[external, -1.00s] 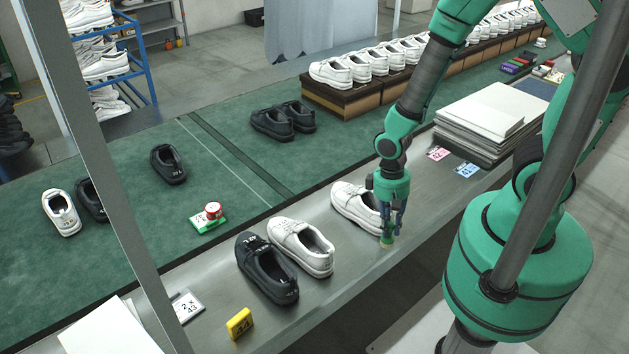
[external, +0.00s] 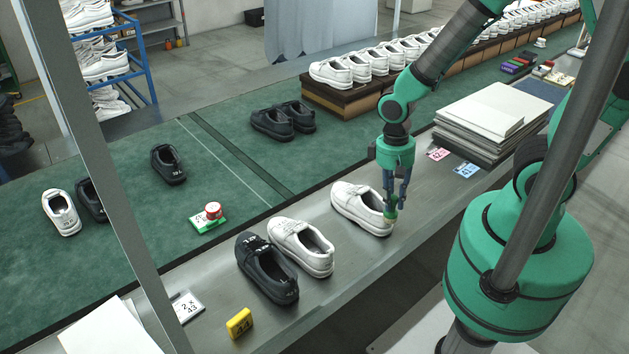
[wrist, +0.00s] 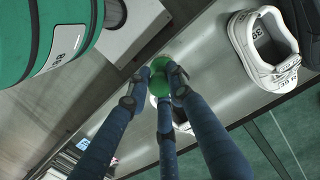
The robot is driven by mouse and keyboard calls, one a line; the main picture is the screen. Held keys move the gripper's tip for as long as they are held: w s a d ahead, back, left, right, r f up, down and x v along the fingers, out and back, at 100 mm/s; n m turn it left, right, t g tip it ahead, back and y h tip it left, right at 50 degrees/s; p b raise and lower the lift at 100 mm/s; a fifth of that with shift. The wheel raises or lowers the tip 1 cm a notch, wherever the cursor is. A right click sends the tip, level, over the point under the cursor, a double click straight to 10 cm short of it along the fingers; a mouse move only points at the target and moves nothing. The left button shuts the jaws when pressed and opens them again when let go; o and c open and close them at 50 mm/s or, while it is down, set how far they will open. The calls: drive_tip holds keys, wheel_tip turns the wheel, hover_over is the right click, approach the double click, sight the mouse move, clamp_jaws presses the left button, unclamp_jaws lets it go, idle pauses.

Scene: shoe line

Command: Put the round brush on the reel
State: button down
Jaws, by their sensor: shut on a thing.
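My gripper (external: 393,200) is shut on the round brush (external: 391,212), a small green piece held at the fingertips beside the heel of a white shoe (external: 356,206). In the wrist view the brush (wrist: 159,66) shows as a round green top between my fingers; its underside is hidden. A small red-and-white round thing, which looks like the reel (external: 213,210), stands on a green-and-white card (external: 207,222) on the green belt, left of my gripper.
Black shoes (external: 283,120) stand on the belt. Stacked sheets (external: 492,112) lie at right.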

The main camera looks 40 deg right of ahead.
drive_tip(key=w+a+r+m+p, duration=0.15)
drive_tip(key=w+a+m, duration=0.25)
drive_tip(key=w+a, duration=0.6)
drive_tip(key=w+a+r+m+p, duration=0.1)
drive_tip(key=w+a+m+p, duration=0.3)
drive_tip(key=w, duration=0.9)
drive_tip(key=w+a+f+m+y, duration=0.1)
drive_tip(key=w+a+f+m, duration=0.25)
drive_tip(key=w+a, duration=0.75)
drive_tip(key=shift+m+t, duration=0.25)
drive_tip(key=shift+t, duration=0.05)
drive_tip(key=shift+w+d+f+b, duration=0.1)
drive_tip(key=shift+w+f, duration=0.15)
drive_tip(key=shift+f, duration=0.5)
drive_tip(key=shift+w+d+f+b, duration=0.15)
drive_tip(key=shift+w+f, duration=0.1)
drive_tip(key=shift+f, duration=0.45)
drive_tip(key=shift+w+f+b, duration=0.1)
drive_tip(key=shift+w+f, duration=0.15)
drive_tip(key=shift+f, duration=0.5)
drive_tip(key=shift+w, duration=0.1)
drive_tip(key=w+a+f, duration=0.1)
drive_tip(key=w+a, duration=0.7)
drive_tip(key=w, duration=0.5)
drive_tip(key=shift+w+f, duration=0.2)
drive_tip(key=shift+w, duration=0.1)
drive_tip(key=shift+f, duration=0.1)
drive_tip(key=shift+f, duration=1.65)
